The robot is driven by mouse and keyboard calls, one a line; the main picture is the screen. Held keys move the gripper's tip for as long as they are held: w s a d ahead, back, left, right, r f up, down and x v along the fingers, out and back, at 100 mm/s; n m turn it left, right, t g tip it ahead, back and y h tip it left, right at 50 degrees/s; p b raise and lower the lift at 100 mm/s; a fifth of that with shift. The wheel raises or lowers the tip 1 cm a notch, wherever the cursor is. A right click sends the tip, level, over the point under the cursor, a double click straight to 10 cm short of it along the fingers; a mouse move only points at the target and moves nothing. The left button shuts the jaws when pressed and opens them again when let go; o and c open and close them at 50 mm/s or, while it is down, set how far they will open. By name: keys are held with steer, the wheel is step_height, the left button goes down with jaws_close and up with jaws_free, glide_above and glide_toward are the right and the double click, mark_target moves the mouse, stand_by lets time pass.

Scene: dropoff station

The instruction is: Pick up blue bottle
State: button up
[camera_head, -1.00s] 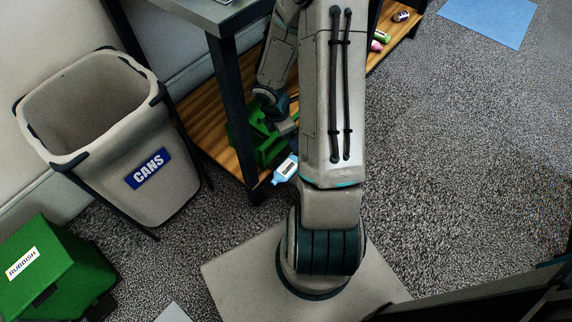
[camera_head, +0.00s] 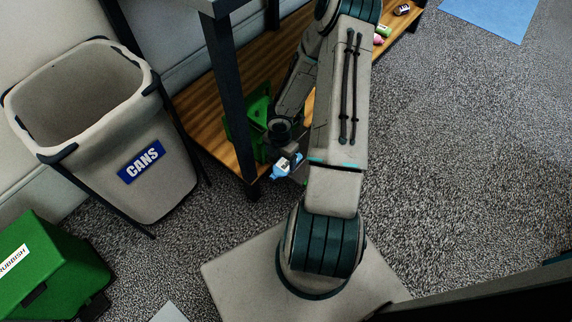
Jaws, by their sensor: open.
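The blue bottle (camera_head: 281,170) lies at the front edge of the low wooden shelf, close to the dark table leg. It is light blue with a pale label. My gripper (camera_head: 287,153) is small and dark in this view, right at the upper end of the bottle. The jaws are open. My arm and wrist hide part of the gripper, so I cannot tell whether the bottle is between the fingers.
A green crate (camera_head: 258,112) stands on the wooden shelf (camera_head: 205,110) behind the gripper. The dark table leg (camera_head: 233,105) is just left of the bottle. A grey CANS bin (camera_head: 160,185) and a green RUBBISH box (camera_head: 50,265) stand at left.

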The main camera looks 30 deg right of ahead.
mark_target(282, 166)
steer(key=shift+d+f+b, duration=0.15)
steer(key=shift+f+b, duration=1.5)
steer(key=shift+f, duration=1.15)
steer(key=c, duration=0.9)
